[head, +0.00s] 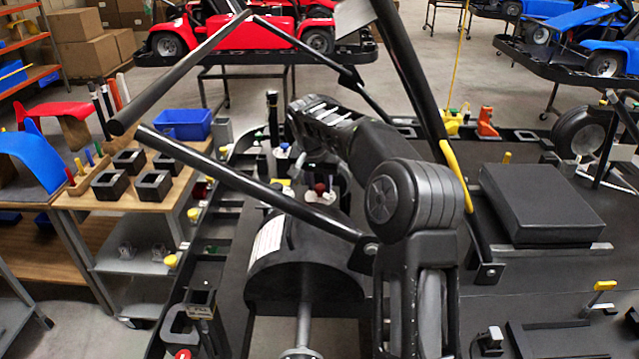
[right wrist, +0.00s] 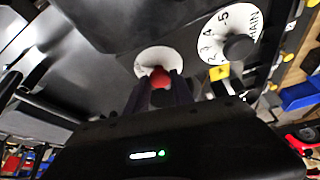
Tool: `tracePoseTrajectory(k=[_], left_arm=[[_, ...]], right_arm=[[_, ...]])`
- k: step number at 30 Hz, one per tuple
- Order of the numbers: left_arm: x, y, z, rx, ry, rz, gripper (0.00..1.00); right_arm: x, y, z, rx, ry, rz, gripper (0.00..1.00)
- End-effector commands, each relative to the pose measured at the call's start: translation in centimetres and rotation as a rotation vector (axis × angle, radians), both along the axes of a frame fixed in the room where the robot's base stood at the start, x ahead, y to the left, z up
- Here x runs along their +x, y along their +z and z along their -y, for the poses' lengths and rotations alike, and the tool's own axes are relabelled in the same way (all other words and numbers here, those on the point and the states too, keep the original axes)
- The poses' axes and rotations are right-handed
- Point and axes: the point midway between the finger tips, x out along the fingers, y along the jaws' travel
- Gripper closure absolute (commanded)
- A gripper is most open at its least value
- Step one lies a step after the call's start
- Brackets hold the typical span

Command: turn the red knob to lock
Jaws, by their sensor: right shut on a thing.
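The red knob (right wrist: 159,77) stands at the middle of a white round dial (right wrist: 152,58) in the right wrist view. My right gripper (right wrist: 159,90) is shut on the red knob, with one dark finger on each side of it. The fingers and the gripper body hide the near part of the dial. In the head view my right arm reaches over the kart, and its gripper end is largely hidden among dark parts. A small red knob-like thing (head: 320,188) with white around it shows just below the arm there. My left gripper is not in view.
Beside the red knob is a numbered white dial (right wrist: 211,48) with a black knob (right wrist: 239,47). Black kart bars (head: 250,185) cross close to my arm. A workbench (head: 150,195) with black blocks and a blue bin (head: 182,125) stands at the left.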

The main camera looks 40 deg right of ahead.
Motion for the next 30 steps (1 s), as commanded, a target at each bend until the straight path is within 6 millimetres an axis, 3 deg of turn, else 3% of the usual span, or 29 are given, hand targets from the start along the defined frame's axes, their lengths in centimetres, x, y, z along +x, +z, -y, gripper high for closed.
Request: tracePoseTrajectory(k=[17,30], left_arm=[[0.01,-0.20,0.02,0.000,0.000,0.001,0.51],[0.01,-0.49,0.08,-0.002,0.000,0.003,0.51]], right_arm=[[-0.06,-0.03,0.09,0.000,0.060,0.000,1.00],[-0.24,0.08,0.40,-0.001,0.361,0.002,1.00]])
